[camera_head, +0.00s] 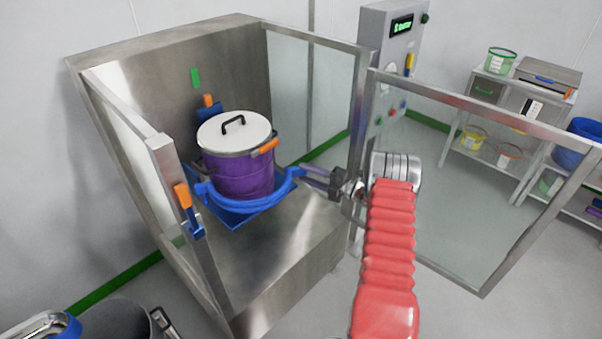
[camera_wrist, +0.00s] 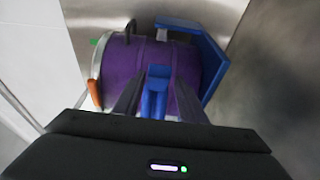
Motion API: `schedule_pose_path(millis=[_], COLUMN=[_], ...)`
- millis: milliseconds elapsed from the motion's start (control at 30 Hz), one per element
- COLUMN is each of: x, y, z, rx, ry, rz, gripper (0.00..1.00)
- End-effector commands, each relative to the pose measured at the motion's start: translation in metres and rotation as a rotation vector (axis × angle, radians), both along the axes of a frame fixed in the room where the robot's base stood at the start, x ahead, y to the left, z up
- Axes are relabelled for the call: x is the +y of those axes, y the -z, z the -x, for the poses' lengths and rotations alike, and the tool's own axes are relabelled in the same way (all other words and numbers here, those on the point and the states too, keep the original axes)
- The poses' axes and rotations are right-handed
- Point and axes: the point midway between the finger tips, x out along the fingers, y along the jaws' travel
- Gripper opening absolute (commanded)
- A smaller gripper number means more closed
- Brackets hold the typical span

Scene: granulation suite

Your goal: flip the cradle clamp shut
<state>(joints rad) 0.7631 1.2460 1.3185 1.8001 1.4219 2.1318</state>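A purple drum (camera_head: 240,172) with a white lid (camera_head: 233,132) stands upright in the blue cradle (camera_head: 238,216) inside a steel enclosure. The blue curved clamp band (camera_head: 262,198) runs across the front of the drum, low down. My gripper (camera_head: 303,174) reaches in from the right to the band's right end. In the wrist view my gripper's two dark fingers (camera_wrist: 156,92) lie on either side of a blue tab (camera_wrist: 155,84) and look closed on it, with the drum (camera_wrist: 140,62) behind. Where the band meets the cradle on the far side is hidden.
The enclosure's glass door (camera_head: 480,150) stands open on the right, close to my arm. A left frame post (camera_head: 180,200) carries an orange-and-blue latch. A control panel (camera_head: 398,60) stands behind the door hinge. Shelves (camera_head: 500,105) with tubs are at the far right.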

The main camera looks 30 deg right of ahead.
Motion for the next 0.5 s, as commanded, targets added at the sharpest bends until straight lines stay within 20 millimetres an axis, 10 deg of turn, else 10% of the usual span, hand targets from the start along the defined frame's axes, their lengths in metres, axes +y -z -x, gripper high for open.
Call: schedule_pose_path(millis=[500], x=[-0.02], y=[0.001], z=[0.036], rx=[0.001], ry=[-0.002], rz=[0.0], gripper=[0.38])
